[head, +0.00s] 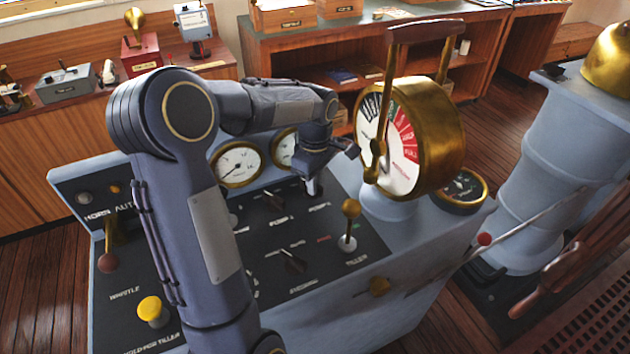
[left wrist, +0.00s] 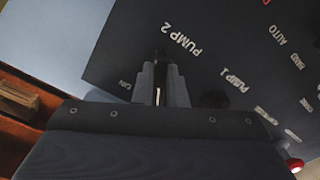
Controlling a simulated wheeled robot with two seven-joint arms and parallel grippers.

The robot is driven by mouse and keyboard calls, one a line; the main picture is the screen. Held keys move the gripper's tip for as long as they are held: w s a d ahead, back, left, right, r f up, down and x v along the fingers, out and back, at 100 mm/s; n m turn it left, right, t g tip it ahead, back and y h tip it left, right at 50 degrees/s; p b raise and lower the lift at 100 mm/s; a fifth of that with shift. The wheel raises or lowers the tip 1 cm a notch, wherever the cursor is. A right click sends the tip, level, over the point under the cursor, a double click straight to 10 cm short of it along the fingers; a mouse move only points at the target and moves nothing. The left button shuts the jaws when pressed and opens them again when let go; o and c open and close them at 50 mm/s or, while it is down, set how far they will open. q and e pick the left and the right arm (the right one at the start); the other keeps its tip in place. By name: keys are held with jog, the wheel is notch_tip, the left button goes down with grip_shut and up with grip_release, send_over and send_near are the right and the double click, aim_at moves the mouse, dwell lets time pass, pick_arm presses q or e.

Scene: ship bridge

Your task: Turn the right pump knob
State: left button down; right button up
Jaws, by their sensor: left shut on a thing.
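The right pump knob (left wrist: 160,56) is by the PUMP 2 label on the black console panel. Only a dark bit of it shows between my fingers in the left wrist view; the rest is hidden. My left gripper (head: 313,187) points down at the panel and is shut on this knob. It also fills the middle of the left wrist view (left wrist: 160,88). The left pump knob (head: 274,202), dark, is beside it to the left, by PUMP 1, and shows partly in the left wrist view (left wrist: 214,99). My right gripper is not in view.
A large brass telegraph dial (head: 420,135) with a handle stands close right of my gripper. A brass-topped tiller lever (head: 349,225) stands in front. Round gauges (head: 236,164) are behind. A yellow button (head: 152,309) and the whistle lever (head: 108,255) are at the left.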

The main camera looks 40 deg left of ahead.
pick_arm(q)
jog(key=m, duration=0.5)
jog(key=shift+s+r+m+p, duration=0.1)
jog(key=shift+s+m+p, duration=0.1)
jog(key=shift+m+p, duration=0.1)
jog(key=m, duration=0.6)
jog(key=shift+s+a+p, duration=0.2)
jog(key=shift+a+p, duration=0.05)
jog(key=shift+p, duration=0.1)
jog(key=shift+m, duration=0.3)
jog(key=c, duration=1.5)
grip_release()
jog(key=shift+o, duration=0.2)
notch_tip(320, 180, up, 8)
